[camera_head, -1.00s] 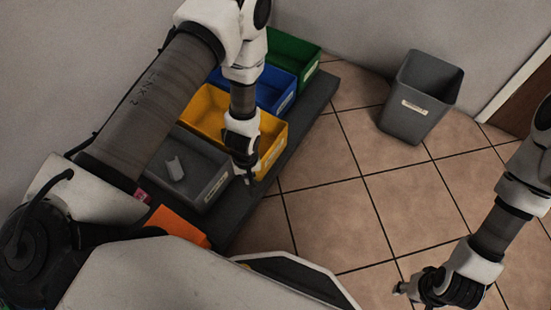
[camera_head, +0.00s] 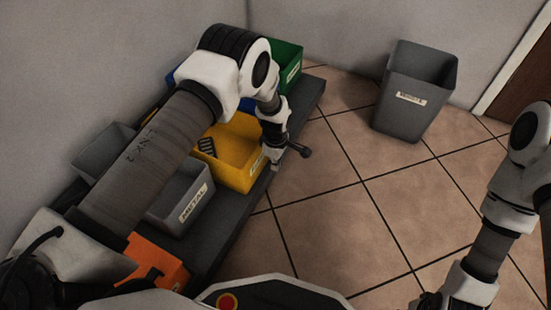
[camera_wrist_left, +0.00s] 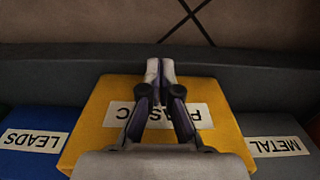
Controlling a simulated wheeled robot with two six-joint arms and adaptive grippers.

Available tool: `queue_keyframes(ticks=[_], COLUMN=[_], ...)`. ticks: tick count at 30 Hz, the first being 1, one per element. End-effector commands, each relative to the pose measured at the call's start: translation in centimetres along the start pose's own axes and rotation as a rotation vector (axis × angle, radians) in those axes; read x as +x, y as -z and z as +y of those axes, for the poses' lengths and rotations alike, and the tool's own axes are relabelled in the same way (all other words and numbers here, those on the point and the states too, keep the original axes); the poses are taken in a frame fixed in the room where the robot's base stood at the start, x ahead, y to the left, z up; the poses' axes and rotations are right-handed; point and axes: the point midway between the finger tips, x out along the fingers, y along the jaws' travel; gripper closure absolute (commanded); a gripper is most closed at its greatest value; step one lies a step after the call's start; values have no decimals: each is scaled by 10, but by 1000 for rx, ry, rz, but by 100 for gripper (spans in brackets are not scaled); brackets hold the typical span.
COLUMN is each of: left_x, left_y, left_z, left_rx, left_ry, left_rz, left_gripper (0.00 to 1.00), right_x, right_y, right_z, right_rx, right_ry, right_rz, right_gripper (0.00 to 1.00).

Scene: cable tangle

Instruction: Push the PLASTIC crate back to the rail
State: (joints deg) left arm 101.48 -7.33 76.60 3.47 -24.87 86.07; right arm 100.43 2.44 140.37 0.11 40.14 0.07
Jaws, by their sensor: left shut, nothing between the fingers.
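The yellow PLASTIC crate (camera_head: 236,172) stands on a dark platform between grey and blue crates. It sticks out closer to the platform's front edge than its neighbours. A dark slotted piece (camera_head: 207,146) lies inside. In the left wrist view the crate (camera_wrist_left: 95,115) shows its label upside down, partly covered by my fingers. My left gripper (camera_head: 277,165) is at the crate's front side, shut and empty. Its fingertips (camera_wrist_left: 160,68) overlap the crate's edge in the wrist view; I cannot tell if they touch it. My right gripper (camera_head: 430,301) is partly cut off at the bottom.
The grey METAL crate (camera_head: 183,195) and blue LEADS crate (camera_wrist_left: 30,142) flank it. A green crate (camera_head: 291,65) and orange crate (camera_head: 157,262) stand farther along the platform (camera_head: 235,222). A grey bin (camera_head: 405,118) stands on the tiled floor, which is otherwise open.

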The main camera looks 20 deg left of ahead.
Motion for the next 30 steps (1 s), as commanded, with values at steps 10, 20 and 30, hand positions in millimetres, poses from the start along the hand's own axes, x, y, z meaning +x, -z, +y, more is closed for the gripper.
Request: queue_keyframes(ticks=[10, 20, 30], left_x=[-2, -4, -5], left_y=[40, 47, 123], left_z=[0, 0, 0], left_rx=[-1, -2, -5], left_ry=[-2, -1, -2], left_rz=[0, -1, -1], left_gripper=[100, 100, 100], right_x=[22, 17, -6], right_y=[1, 1, 0], right_z=[1, 1, 0], right_rx=[5, 5, 0], right_ry=[-1, 0, 0], right_rz=[4, 3, 0], right_gripper=[60, 60, 60])
